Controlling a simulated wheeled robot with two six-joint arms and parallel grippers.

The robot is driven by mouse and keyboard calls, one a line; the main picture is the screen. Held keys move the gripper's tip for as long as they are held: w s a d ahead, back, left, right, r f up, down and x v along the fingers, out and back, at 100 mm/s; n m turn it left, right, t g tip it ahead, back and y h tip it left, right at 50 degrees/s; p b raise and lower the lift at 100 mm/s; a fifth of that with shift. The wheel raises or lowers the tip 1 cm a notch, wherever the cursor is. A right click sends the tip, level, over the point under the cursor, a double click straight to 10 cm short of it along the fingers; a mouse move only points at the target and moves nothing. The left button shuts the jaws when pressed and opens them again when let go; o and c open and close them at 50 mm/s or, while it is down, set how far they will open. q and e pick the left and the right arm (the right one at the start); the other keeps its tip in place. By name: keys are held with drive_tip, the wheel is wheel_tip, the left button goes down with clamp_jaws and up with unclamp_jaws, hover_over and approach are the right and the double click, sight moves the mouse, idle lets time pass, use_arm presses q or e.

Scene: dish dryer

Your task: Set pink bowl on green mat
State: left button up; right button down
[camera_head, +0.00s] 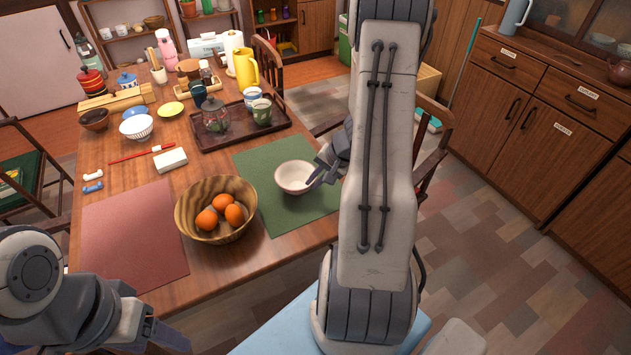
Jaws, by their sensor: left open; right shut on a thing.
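The pale pink bowl (291,178) is upright over the green mat (262,154), near its middle. I cannot tell for certain whether its base touches the mat. My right gripper (313,181) is shut on the right side of the bowl's rim; my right arm hides part of the gripper and the mat's right edge. My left gripper (168,338) is open and empty at the lower left, in front of the table's near edge and away from the bowl.
A wooden bowl of oranges (187,210) stands just left of the pink bowl, overlapping the green mat's edge in view. A dark tray (215,143) with a glass teapot and cups lies behind the mat. The pink mat (130,240) at left is bare.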

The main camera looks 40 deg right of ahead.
drive_tip(key=shift+f, duration=0.1)
drive_tip(key=c, duration=0.9)
unclamp_jaws()
drive_tip(key=shift+c, duration=0.2)
